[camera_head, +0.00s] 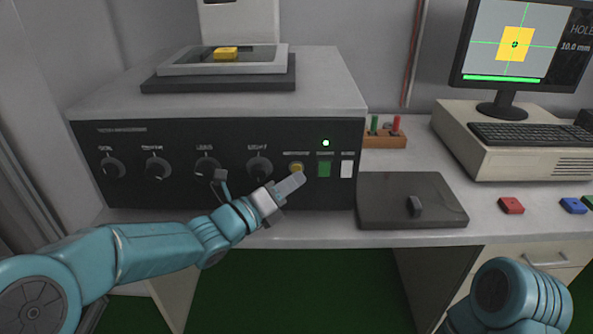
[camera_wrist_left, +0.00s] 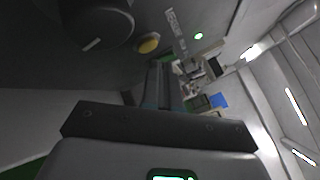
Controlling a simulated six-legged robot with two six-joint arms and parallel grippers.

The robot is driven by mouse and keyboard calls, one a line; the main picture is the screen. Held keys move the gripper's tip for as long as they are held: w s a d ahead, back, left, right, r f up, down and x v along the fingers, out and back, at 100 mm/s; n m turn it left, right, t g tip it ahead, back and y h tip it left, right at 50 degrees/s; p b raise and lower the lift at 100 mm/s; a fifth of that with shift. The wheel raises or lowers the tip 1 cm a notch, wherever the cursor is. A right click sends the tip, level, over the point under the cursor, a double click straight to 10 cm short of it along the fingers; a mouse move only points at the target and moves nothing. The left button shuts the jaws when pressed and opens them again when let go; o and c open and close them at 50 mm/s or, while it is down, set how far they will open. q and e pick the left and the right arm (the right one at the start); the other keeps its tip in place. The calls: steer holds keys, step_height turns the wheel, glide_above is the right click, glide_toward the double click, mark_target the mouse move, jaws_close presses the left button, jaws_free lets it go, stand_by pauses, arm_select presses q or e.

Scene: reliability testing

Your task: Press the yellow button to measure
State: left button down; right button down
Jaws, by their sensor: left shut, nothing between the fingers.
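The yellow button (camera_head: 296,168) is on the dark front panel of the measuring machine (camera_head: 225,135), left of a green button (camera_head: 324,169) and a white button (camera_head: 347,169). My left gripper (camera_head: 297,180) is shut and empty, its tip just below and in front of the yellow button in the head view. I cannot tell whether it touches. In the left wrist view the yellow button (camera_wrist_left: 149,44) shows beyond the gripper, up and left of the fingers (camera_wrist_left: 160,82), with a visible gap in the picture. Of my right arm only a teal link shows at the lower right; its gripper is out of view.
Several knobs (camera_head: 155,168) line the panel left of the buttons. A yellow block (camera_head: 226,53) lies on the machine's stage (camera_head: 222,65). A monitor (camera_head: 518,45) shows a yellow square with green crosshairs. A red block (camera_head: 511,205) lies on the desk.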

arm_select(q)
steer(key=s+b, duration=0.4)
steer(key=s, duration=0.1)
steer(key=shift+b, duration=0.4)
stand_by(0.4)
